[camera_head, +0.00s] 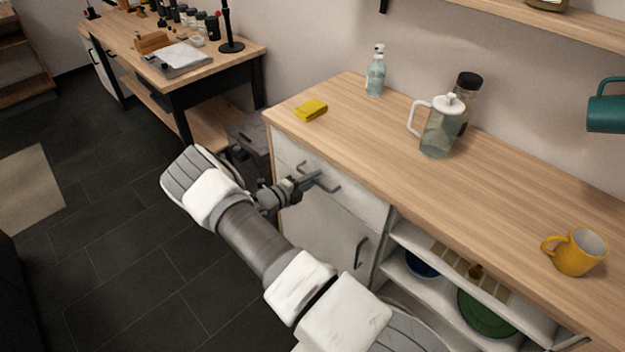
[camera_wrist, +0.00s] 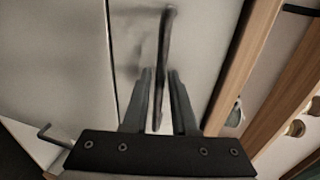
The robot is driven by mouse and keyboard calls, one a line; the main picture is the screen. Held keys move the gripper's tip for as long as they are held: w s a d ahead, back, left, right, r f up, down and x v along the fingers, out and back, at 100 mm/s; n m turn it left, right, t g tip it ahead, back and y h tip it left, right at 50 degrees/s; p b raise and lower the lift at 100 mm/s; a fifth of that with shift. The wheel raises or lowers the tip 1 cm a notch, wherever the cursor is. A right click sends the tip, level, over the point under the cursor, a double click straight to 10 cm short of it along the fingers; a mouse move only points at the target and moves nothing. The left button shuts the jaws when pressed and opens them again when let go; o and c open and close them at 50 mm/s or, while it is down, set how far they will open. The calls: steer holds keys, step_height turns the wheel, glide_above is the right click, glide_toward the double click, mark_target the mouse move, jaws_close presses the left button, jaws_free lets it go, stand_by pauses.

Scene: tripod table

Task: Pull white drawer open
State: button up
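The white drawer (camera_head: 356,203) is at the top of the cabinet under the wooden counter, and its front looks flush with the cabinet. Its dark bar handle (camera_head: 330,187) is partly hidden by my gripper (camera_head: 307,181) in the head view. In the wrist view the drawer front (camera_wrist: 208,45) fills the middle, and the handle (camera_wrist: 164,50) runs down between the two fingers of my gripper (camera_wrist: 160,75). The fingers are apart, one on each side of the handle, with a gap showing on both sides.
A cabinet door with its own handle (camera_head: 361,252) is below the drawer. The counter edge (camera_wrist: 245,60) is close beside my gripper. A yellow sponge (camera_head: 311,110), glass pitcher (camera_head: 441,130) and yellow mug (camera_head: 577,252) stand on the counter.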

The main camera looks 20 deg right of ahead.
jaws_close()
stand_by(1.3)
